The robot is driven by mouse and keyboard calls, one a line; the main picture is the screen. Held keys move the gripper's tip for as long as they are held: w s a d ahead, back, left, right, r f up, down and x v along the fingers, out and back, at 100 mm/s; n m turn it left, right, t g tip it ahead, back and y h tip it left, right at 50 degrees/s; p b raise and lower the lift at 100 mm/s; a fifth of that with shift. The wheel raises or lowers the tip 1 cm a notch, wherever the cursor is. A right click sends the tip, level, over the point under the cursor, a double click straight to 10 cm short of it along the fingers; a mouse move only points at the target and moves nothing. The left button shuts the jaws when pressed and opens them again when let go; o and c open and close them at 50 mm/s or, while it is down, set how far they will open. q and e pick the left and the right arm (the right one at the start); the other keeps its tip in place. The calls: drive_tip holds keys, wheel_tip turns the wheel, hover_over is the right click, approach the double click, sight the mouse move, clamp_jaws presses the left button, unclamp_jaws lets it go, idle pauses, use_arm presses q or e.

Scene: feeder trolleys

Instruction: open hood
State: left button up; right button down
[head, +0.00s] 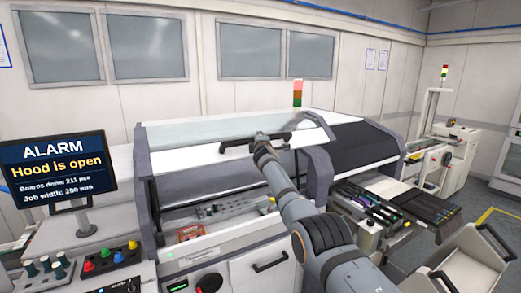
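The machine's hood (185,155) is a white and clear panel with grey side frames, and it is raised above the machine's work area. A long dark handle (236,147) runs along its front edge. My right arm reaches up from the lower right, and its gripper (259,139) is at the handle's middle. Its fingers are small and partly hidden by my own arm, so I cannot tell whether they are closed around the handle. My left gripper is not in view.
A monitor (55,168) at left reads "ALARM Hood is open". A button panel (110,258) stands below it. A signal tower (298,93) rises behind the hood. Feeders (370,208) stick out at right, near a pale trolley (470,262) with dark handles.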

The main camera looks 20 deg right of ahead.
drive_tip(key=shift+r, duration=0.1)
idle(0.3)
drive_tip(key=c, duration=1.5)
unclamp_jaws()
drive_tip(key=o, duration=0.4)
drive_tip(key=shift+s+r, duration=0.1)
drive_tip(key=shift+s, duration=0.25)
drive_tip(key=shift+s+a, duration=0.2)
drive_tip(key=shift+s, duration=0.3)
drive_tip(key=v, duration=1)
drive_tip(key=shift+s+a+r, duration=0.15)
drive_tip(key=shift+s+a, duration=0.05)
drive_tip(key=shift+s, duration=0.05)
drive_tip(key=shift+c, duration=0.4)
